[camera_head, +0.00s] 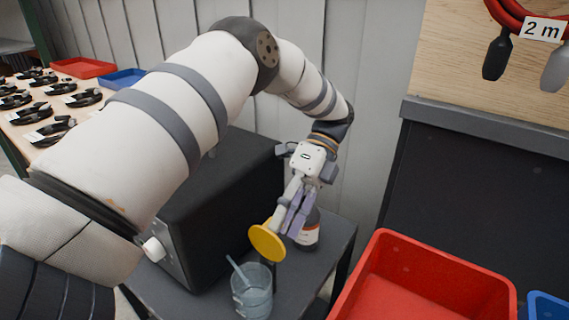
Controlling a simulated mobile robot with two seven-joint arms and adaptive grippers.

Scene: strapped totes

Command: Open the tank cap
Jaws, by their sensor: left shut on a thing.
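My left gripper (294,222) reaches down over a small dark table (335,245), its lavender fingers closed. A round yellow cap-like disc (267,242) is at its fingertips, tilted toward the camera, with a pale stem running up beside the fingers. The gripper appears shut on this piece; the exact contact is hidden. A dark bottle (309,236) with a white and orange label stands just behind the fingertips. A large black box-shaped unit (225,215) with a white knob (153,249) stands to the left, partly hidden by my arm. My right gripper is not in view.
A clear cup (253,296) with a stick stands at the table's front, close below the disc. A red bin (425,285) is at the right, with a blue bin (546,307) beside it. A grey panelled wall (378,60) stands behind.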

